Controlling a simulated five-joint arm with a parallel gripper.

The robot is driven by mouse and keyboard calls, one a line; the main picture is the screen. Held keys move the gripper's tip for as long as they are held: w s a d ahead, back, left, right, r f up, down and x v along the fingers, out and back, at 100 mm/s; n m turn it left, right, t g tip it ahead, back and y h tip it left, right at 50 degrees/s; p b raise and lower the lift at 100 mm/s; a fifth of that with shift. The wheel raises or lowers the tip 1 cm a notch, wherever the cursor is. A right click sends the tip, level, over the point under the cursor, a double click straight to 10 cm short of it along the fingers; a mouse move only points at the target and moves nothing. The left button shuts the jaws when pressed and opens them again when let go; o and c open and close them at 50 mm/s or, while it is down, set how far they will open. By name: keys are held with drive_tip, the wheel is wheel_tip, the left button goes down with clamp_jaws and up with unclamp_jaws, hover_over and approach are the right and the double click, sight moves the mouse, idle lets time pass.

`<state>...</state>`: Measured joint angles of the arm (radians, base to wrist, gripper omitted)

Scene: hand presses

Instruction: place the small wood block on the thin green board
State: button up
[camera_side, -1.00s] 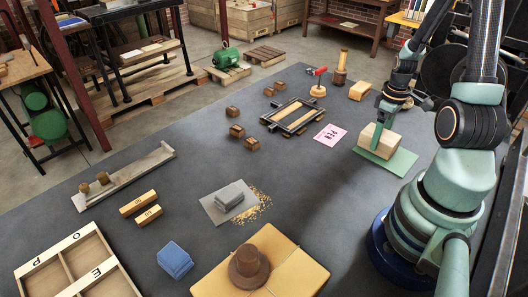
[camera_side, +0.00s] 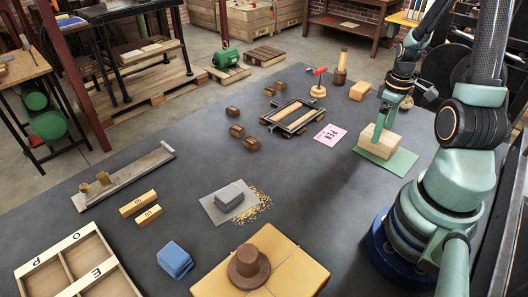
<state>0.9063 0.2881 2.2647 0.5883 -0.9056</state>
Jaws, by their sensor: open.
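The small wood block (camera_side: 376,144), pale and box-shaped, sits on the thin green board (camera_side: 399,163) at the right of the grey table. The board shows around the block's front and right sides. My gripper (camera_side: 381,130) is open, with its green fingers reaching down at the top of the block. I cannot tell whether the fingertips touch it.
A pink card (camera_side: 330,135) lies just left of the board. A dark-framed press (camera_side: 293,116) stands farther left, and an orange-tan block (camera_side: 360,90) lies behind. A wooden mallet (camera_side: 340,68) stands upright at the back. The table's middle is mostly clear.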

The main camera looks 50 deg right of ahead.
wheel_tip(320, 180, up, 9)
drive_tip(key=w+a+r+t, duration=0.2)
drive_tip(key=a+r, duration=0.1)
drive_tip(key=a, duration=0.5)
drive_tip(key=w+a+r+t, duration=0.1)
drive_tip(key=w+a+r, duration=0.2)
drive_tip(key=a, duration=0.6)
drive_tip(key=w+a+r+t, duration=0.2)
drive_tip(key=w+a+r, duration=0.1)
drive_tip(key=a, duration=0.5)
drive_tip(key=shift+w+a+r+t, duration=0.25)
drive_tip(key=shift+r+t, duration=0.05)
drive_tip(key=shift+r, duration=0.6)
